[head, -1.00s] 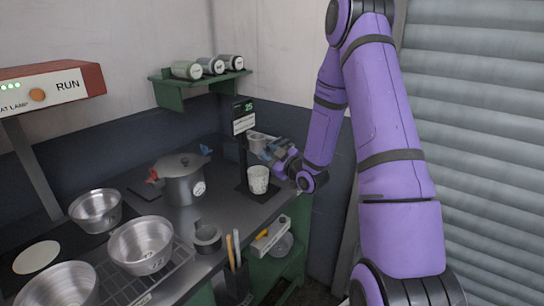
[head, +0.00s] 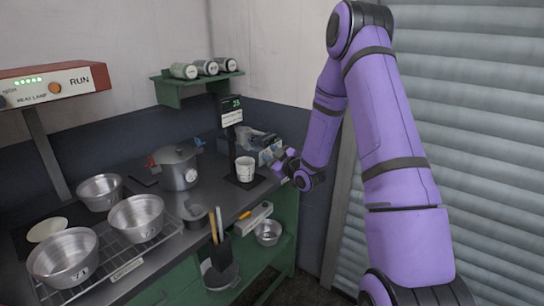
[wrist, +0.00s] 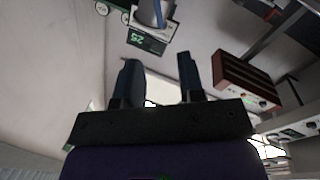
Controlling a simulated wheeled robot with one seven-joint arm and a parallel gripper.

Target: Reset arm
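My purple arm reaches from the right of the head view toward the back of the counter. My gripper (head: 262,150) is small there, just behind and right of the white cup (head: 245,170). In the wrist view my gripper (wrist: 158,72) has its two dark fingers spread apart, with nothing between them. The cup stands upright on a dark pad below a post with a green-lit display (head: 232,108). The display also shows in the wrist view (wrist: 147,40).
A lidded pot (head: 178,168) stands on the counter. Metal bowls (head: 137,218) sit at the front left near a wire rack. A green shelf (head: 190,90) holds jars. A shutter (head: 470,120) is on the right.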

